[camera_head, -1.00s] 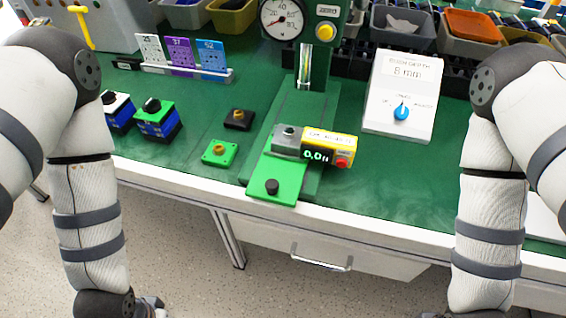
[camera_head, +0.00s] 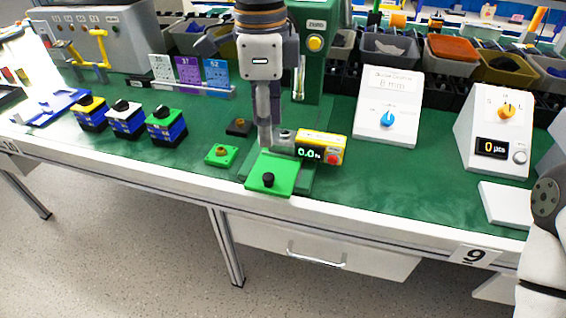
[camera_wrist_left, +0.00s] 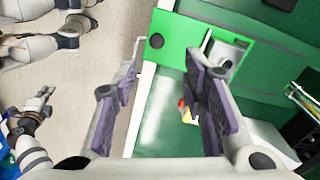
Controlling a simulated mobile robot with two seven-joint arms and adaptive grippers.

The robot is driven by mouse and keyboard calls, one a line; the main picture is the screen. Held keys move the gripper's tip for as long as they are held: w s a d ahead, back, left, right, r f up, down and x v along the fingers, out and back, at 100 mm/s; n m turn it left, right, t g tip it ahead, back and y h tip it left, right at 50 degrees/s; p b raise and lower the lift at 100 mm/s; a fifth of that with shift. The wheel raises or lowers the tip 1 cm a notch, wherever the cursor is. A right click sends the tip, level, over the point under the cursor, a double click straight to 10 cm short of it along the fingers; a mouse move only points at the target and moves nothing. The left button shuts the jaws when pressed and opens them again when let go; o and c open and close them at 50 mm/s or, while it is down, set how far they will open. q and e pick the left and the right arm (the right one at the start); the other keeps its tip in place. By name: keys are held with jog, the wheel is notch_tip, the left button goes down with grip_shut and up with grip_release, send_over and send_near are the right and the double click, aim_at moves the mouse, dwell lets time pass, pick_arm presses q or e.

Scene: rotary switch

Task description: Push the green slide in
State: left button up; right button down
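The green slide (camera_head: 282,172) is a flat plate with a black knob (camera_head: 268,180), sticking out of the green stand to the table's front edge. It also shows in the left wrist view (camera_wrist_left: 172,37), past my fingers. A metal block (camera_head: 285,141) sits at its inner end, beside a yellow display unit (camera_head: 320,143). My left gripper (camera_head: 265,138) points down over the slide's inner end and hides part of it. In the left wrist view its fingers (camera_wrist_left: 160,90) are wide apart with nothing between; contact with the slide cannot be told. My right gripper (camera_wrist_left: 38,102) shows small in the wrist view.
A small green block (camera_head: 221,155) and a black block (camera_head: 239,127) lie left of the slide. A white dial box (camera_head: 389,105) stands to the right. Several blue blocks with coloured tops stand further left.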

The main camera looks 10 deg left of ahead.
aim_at(269, 175)
pick_arm(q)
jog(key=f, duration=1.1)
jog(key=shift+s+b, duration=0.3)
jog(key=shift+s, duration=0.05)
grip_shut()
jog(key=shift+w+f, duration=0.1)
jog(key=shift+w, duration=0.05)
